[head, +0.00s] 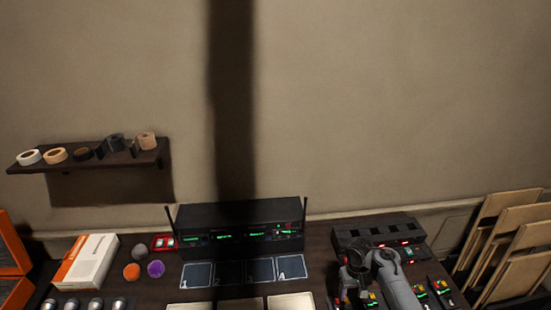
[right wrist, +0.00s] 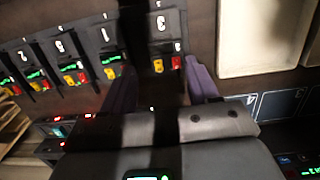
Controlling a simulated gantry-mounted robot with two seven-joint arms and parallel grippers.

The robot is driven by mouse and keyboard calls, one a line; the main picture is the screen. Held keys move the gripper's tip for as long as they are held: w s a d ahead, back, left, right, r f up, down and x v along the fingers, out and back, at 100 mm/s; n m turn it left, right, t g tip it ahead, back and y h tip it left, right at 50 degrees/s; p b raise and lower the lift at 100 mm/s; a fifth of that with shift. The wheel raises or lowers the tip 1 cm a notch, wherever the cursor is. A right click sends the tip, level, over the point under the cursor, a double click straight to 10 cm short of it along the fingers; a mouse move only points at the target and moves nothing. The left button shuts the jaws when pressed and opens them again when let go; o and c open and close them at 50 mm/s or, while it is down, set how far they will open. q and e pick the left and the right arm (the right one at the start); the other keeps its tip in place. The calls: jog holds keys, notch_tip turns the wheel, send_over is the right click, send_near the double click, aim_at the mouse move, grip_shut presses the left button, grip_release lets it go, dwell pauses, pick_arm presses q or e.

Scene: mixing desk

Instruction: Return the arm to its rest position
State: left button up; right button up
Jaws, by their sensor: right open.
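My right arm reaches in over the right part of the desk in the head view, with its gripper (head: 353,284) low at the right, partly hidden by its own wrist. In the right wrist view the two purple fingers of this gripper (right wrist: 162,82) are apart. No object is clamped between them. My left gripper is not in view.
A black charger rack (head: 375,232) stands at the back right, with several small packs in front. A black receiver (head: 240,222) with two antennas stands behind numbered dark squares (head: 228,272). A white and orange box (head: 88,260) and coloured balls are at the left. Wooden folding chairs (head: 510,245) stand right.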

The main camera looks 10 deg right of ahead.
jog(key=s+f+t+h, duration=0.1)
jog(key=s+f, duration=0.3)
jog(key=s, duration=0.2)
jog(key=s+a+r+n+t, duration=0.1)
jog(key=s+a+r+t, duration=0.2)
jog(key=s, duration=0.6)
jog(key=s+a+r+n, duration=0.1)
jog(key=s+a+r, duration=0.2)
jog(key=s+a, duration=0.45)
jog(key=s+r+t+y, duration=0.1)
jog(key=s+r, duration=0.6)
jog(key=s, duration=0.2)
notch_tip(320, 180, up, 14)
jog(key=a+p, duration=0.1)
jog(key=p, duration=1.2)
jog(key=shift+s+n, duration=0.2)
jog(key=shift+n, duration=0.1)
